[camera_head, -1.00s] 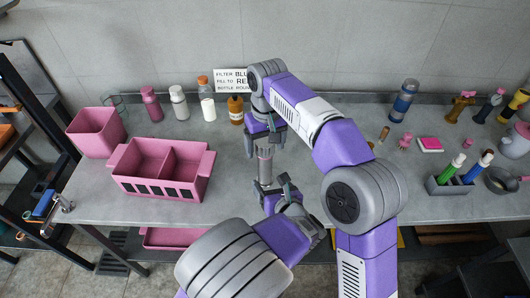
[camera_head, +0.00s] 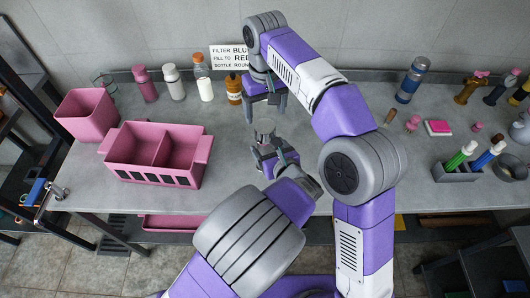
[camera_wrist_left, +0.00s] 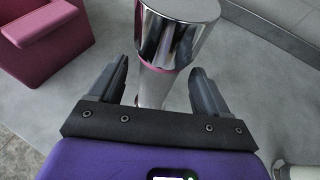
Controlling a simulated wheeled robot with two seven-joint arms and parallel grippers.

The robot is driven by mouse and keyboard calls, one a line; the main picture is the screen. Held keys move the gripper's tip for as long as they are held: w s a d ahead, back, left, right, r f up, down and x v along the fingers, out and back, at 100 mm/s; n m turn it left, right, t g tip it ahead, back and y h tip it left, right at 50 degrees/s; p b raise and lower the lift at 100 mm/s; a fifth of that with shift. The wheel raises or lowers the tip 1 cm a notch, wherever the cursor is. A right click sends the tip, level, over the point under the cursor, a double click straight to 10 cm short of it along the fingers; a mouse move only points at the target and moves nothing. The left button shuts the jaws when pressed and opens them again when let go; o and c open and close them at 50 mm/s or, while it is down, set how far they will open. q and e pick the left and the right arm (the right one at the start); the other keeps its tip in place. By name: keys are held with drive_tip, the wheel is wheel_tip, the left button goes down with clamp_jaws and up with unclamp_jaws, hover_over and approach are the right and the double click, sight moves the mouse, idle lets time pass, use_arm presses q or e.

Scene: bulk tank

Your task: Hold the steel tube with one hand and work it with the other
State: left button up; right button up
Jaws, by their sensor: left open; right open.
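The steel tube (camera_head: 264,127) stands roughly upright over the bench, seen from above in the head view. In the left wrist view it has a wide shiny cap (camera_wrist_left: 178,38), a thin pink band and a narrower body below. My left gripper (camera_head: 273,153) is open, its fingers on either side of the narrower body in the left wrist view (camera_wrist_left: 158,72). Gaps show between fingers and tube. The tube's foot is hidden. My right gripper (camera_head: 265,104) is open and empty, pointing down behind and above the tube, apart from it.
A pink two-part bin (camera_head: 155,153) and a pink tub (camera_head: 87,114) stand at left. Several bottles, including an amber one (camera_head: 234,89), line the back wall near the right gripper. A grey marker holder (camera_head: 458,172) stands at right.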

sight(265, 126)
use_arm(q)
drive_tip(key=shift+x, duration=1.7)
clamp_jaws()
use_arm(e)
drive_tip(key=shift+n, duration=2.2)
drive_tip(key=shift+f, duration=0.15)
drive_tip(key=shift+f, duration=3.85)
drive_tip(key=shift+c, duration=0.5)
